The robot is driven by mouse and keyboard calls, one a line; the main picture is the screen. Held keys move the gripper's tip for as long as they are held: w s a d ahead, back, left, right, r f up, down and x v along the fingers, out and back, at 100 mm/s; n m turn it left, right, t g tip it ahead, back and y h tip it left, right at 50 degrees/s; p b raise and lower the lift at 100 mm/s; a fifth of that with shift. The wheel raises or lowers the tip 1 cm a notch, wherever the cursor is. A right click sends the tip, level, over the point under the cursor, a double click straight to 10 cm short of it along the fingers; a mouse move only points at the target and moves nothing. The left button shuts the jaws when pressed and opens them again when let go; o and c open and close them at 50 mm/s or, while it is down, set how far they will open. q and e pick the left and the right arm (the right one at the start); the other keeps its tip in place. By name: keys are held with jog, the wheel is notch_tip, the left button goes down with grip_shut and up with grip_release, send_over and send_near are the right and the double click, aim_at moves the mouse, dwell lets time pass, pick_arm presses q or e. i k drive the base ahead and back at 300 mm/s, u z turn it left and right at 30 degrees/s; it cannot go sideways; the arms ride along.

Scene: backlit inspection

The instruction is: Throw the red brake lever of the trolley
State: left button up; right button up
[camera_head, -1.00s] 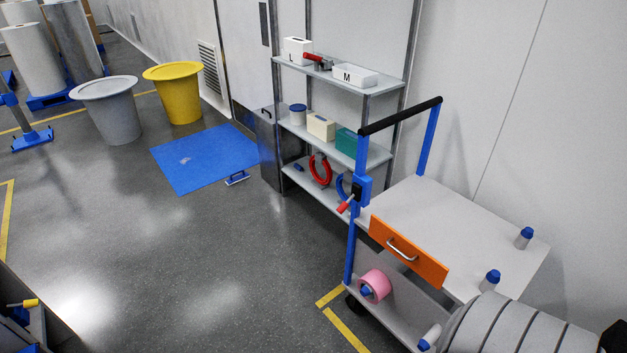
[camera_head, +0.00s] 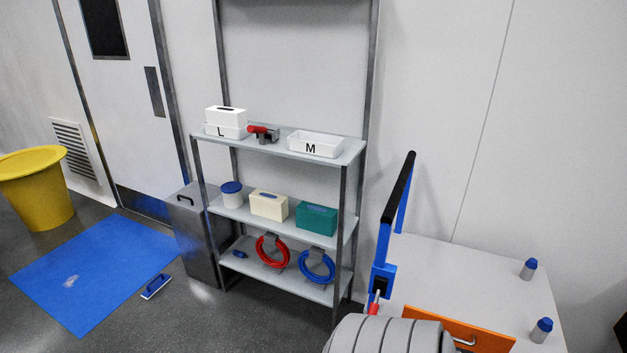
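The trolley (camera_head: 480,277) stands at the lower right, with a grey top, blue uprights and a black push bar (camera_head: 399,186). The red brake lever (camera_head: 374,308) hangs from a blue bracket (camera_head: 382,281) on the trolley's near left upright. Its lower part is close to or behind a grey ribbed sleeve of my arm (camera_head: 390,336), so its full angle is hard to tell. Neither gripper shows in this view. An orange drawer front (camera_head: 458,330) with a metal handle is partly hidden by the sleeve.
A grey shelf rack (camera_head: 353,152) with bins, boxes and hoses stands left of the trolley. A blue mat (camera_head: 95,285), a blue-handled brush (camera_head: 156,286) and a yellow bin (camera_head: 38,195) are farther left.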

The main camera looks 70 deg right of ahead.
aim_at(374, 308)
jog(key=i, duration=1.15)
jog(key=z, duration=2.45)
